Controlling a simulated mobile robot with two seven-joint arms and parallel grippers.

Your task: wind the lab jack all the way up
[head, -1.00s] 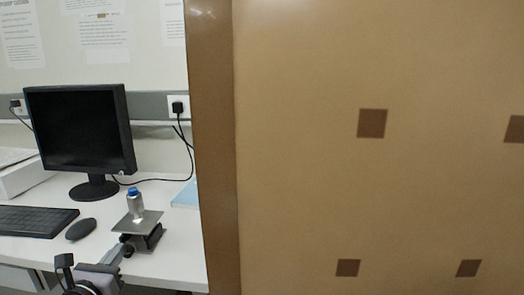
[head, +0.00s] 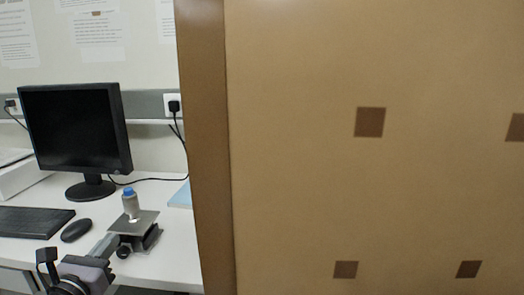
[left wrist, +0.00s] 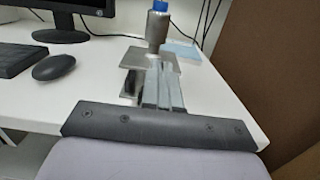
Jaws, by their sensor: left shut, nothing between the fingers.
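The lab jack (head: 142,222) stands on the white desk near its front edge. It has a flat grey top plate and a dark body below. A metal bottle with a blue cap (head: 130,203) stands upright on the plate. A dark round knob (head: 123,252) shows at the jack's front. My left gripper (head: 110,241) is shut and empty, its fingertips just left of the knob, apart from it as far as I can tell. In the left wrist view the closed fingers (left wrist: 160,78) point at the jack plate (left wrist: 185,62) and hide part of the jack. My right gripper is out of view.
A monitor (head: 75,130), a keyboard (head: 32,221) and a mouse (head: 77,230) are on the desk (head: 180,262) to the left. A blue book (head: 181,195) lies behind the jack. A tall brown panel (head: 300,150) closes off the right side.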

